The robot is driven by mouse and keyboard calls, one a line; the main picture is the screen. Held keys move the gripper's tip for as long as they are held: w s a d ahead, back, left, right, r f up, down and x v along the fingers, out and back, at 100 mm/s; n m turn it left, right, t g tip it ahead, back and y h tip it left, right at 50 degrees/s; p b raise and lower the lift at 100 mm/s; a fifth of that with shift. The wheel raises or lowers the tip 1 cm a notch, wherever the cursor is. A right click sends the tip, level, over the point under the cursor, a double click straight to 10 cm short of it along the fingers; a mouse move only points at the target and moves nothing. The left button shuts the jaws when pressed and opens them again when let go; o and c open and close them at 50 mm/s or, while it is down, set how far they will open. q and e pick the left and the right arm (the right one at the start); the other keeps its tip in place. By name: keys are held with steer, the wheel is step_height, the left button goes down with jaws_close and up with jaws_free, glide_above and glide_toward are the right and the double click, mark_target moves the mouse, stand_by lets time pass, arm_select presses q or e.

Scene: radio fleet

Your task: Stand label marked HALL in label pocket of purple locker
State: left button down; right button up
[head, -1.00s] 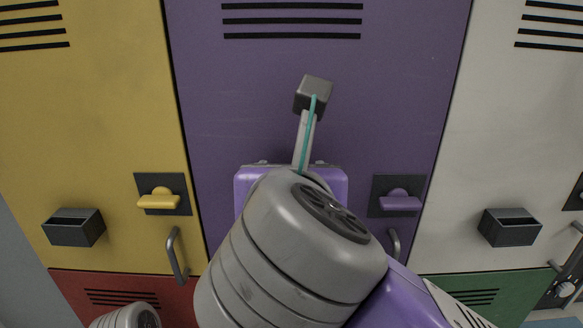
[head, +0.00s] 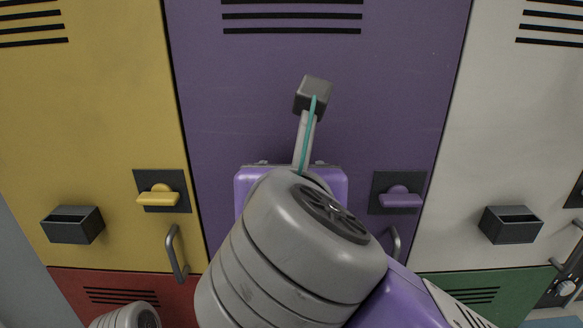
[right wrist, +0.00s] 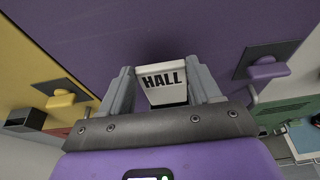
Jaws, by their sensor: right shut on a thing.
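The purple locker (head: 245,105) fills the middle of the head view. It also shows behind the label in the right wrist view (right wrist: 215,30). My right gripper (right wrist: 165,82) is shut on a white label (right wrist: 162,74) marked HALL, which reads upright between its two grey fingers. In the head view my right gripper (head: 313,95) is in front of the purple door, and I cannot make out the label's face there. The purple locker's label pocket is not visible; my right arm covers the middle of that door's lower part. My left gripper is not in view.
A yellow locker (head: 90,110) stands on the left and a white locker (head: 510,120) on the right, each with a dark pocket (head: 73,226) (head: 510,226). A purple latch (head: 401,198) and a door handle (head: 394,244) stick out right of my arm. Red and green doors lie below.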

steer(key=shift+f+b, duration=2)
steer(key=shift+f, duration=0.3)
steer(key=o, duration=1.1)
steer(key=shift+s, duration=0.1)
steer(key=v, duration=0.7)
steer(key=shift+s, duration=0.15)
